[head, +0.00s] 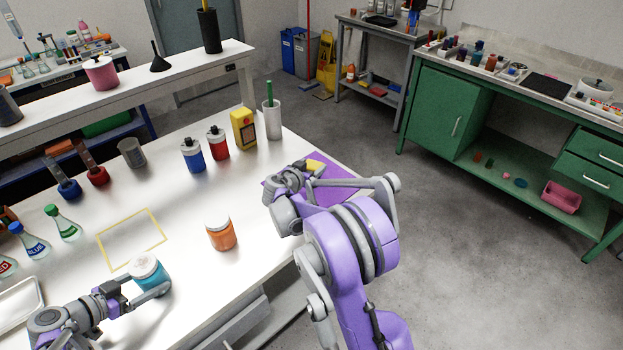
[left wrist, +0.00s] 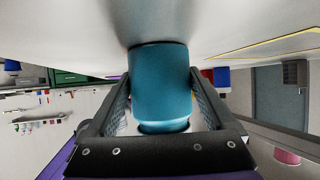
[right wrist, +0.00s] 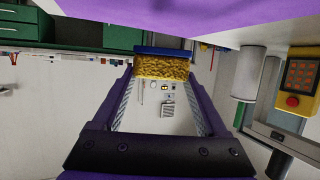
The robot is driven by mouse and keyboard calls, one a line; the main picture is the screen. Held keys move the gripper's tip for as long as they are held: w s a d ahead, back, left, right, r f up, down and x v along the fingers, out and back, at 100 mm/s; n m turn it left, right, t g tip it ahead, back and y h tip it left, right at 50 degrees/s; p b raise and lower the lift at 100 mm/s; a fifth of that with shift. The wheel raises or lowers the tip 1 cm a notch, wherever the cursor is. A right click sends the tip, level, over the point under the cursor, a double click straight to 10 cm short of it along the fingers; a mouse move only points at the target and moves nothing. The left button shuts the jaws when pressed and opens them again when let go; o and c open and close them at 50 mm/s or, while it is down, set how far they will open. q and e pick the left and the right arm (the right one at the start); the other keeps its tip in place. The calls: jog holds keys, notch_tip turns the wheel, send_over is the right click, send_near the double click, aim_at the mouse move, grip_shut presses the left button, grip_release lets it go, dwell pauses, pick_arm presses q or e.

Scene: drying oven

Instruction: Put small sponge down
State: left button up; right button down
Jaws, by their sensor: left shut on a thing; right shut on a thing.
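The small sponge is yellow with a blue layer. In the right wrist view the small sponge (right wrist: 164,67) is between the fingertips of my right gripper (right wrist: 165,72), which is shut on it. In the head view only a yellow bit of the sponge (head: 315,166) shows beside my right gripper (head: 308,172), over the purple mat (head: 347,194) at the table's right end. I cannot tell whether the sponge touches the mat. My left gripper (head: 146,290) is shut on a teal jar with a white lid (head: 146,268) at the table's front; the jar also fills the left wrist view (left wrist: 160,82).
An orange jar (head: 221,235) stands between my grippers. A yellow device (head: 243,129), a white cup with a green stick (head: 272,123), and red (head: 218,146) and blue (head: 192,158) bottles stand behind. A yellow outline (head: 132,240) marks bare table.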

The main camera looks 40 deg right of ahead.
jog(key=shift+f, duration=2.35)
jog(key=shift+f, duration=0.1)
grip_release()
